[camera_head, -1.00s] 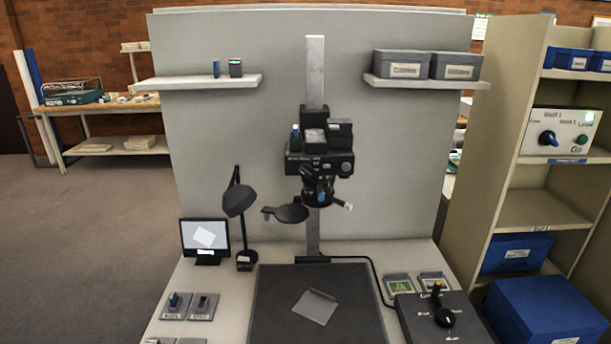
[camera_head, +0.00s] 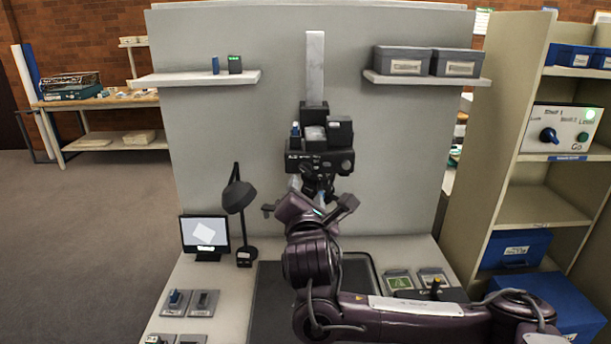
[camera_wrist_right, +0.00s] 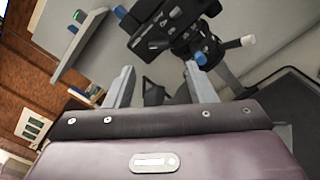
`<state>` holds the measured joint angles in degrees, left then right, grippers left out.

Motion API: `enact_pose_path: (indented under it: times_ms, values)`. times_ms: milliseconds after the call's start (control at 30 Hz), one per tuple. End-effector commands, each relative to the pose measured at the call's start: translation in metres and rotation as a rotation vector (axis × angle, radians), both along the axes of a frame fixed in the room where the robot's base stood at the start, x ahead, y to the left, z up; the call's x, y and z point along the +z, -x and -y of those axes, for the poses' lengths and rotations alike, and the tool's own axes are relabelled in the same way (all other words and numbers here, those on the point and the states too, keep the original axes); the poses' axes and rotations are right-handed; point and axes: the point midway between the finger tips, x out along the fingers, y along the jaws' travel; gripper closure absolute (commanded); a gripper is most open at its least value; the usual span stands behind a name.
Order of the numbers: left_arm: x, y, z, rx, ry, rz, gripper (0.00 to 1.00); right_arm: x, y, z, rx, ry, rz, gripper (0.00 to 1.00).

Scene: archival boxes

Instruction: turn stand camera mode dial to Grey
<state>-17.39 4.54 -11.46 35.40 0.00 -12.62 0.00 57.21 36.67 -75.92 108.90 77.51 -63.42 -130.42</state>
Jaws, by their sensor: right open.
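The stand camera (camera_head: 318,160) is a black body on a pale upright column, and it also shows upside of my fingers in the right wrist view (camera_wrist_right: 165,25). A small blue-topped knob (camera_head: 295,129) sits at its upper left. A round black knob (camera_head: 346,165) is on its front right. The lettering is too small to tell which is the mode dial. My right gripper (camera_head: 310,187) is just below the camera, partly hiding its lens. In the right wrist view its two grey fingers (camera_wrist_right: 158,80) are apart and empty, short of the camera body. My left gripper is not in view.
A desk lamp (camera_head: 238,195) and small monitor (camera_head: 204,235) stand left. A wall shelf (camera_head: 196,78) is at upper left, another (camera_head: 426,80) at right. My right arm covers much of the dark mat (camera_head: 268,300) and the control box. Shelving (camera_head: 540,208) stands right.

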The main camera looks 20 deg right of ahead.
Motion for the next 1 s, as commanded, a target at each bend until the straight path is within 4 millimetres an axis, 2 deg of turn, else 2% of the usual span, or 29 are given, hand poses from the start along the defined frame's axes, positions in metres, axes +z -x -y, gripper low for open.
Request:
enact_pose_path:
  times_ms: [167,633,1000]
  values:
    - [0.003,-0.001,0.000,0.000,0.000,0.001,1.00,0.004,-0.010,0.005,-0.004,0.016,0.002,0.50]
    - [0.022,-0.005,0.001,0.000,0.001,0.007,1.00,0.004,-0.067,0.020,-0.002,0.012,0.003,0.50]
    - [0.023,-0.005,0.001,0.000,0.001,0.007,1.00,0.002,-0.074,0.022,-0.001,0.010,0.002,0.50]
